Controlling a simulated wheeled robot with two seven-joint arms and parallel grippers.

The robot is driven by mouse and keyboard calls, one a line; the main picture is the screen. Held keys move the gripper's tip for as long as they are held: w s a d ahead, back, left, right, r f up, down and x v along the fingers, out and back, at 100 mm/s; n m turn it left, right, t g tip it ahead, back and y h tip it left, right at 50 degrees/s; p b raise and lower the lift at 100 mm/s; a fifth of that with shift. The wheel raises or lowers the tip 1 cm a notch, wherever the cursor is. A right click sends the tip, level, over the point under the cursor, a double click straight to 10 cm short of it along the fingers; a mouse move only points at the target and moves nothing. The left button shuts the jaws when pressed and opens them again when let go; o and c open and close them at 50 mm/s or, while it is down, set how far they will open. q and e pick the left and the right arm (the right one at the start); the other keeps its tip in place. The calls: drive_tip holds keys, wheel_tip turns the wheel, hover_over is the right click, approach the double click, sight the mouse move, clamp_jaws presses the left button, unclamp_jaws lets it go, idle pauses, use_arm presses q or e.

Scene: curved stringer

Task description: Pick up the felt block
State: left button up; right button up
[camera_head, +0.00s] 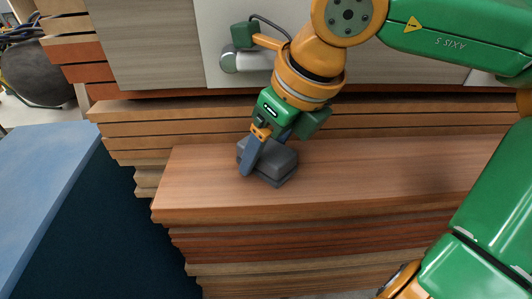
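The felt block (277,171) is a dark grey, layered block. It rests near the left part of a wooden step-like top (370,185). My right gripper (264,152) reaches down onto it from above. One blue-grey finger crosses the block's front left side, and part of the other shows behind the block's top. The fingers are apart with the block between them. Whether they press on it cannot be told, and the far finger's tip is hidden. My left gripper is out of view.
A blue-topped surface (45,170) stands at the left, lower left of the wooden stack. Stacked wooden layers and a pale panel (225,20) with a cylindrical fitting rise behind the block. A dark round object (38,72) sits at the far left. The wooden top right of the block is clear.

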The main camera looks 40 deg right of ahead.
drive_tip(key=shift+s, duration=0.1)
drive_tip(key=c, duration=0.3)
clamp_jaws()
drive_tip(key=shift+r+b, duration=0.1)
drive_tip(key=shift+b, duration=0.3)
drive_tip(key=s+a+b, duration=0.1)
drive_tip(key=s, duration=0.1)
drive_tip(key=s+a+b, duration=0.1)
drive_tip(key=s, duration=0.1)
drive_tip(key=s+a+b, duration=0.1)
drive_tip(key=s+a, duration=0.1)
drive_tip(key=s+a+b, duration=0.1)
drive_tip(key=s+a, duration=0.4)
drive_tip(key=s, duration=0.4)
drive_tip(key=shift+a+r, duration=0.2)
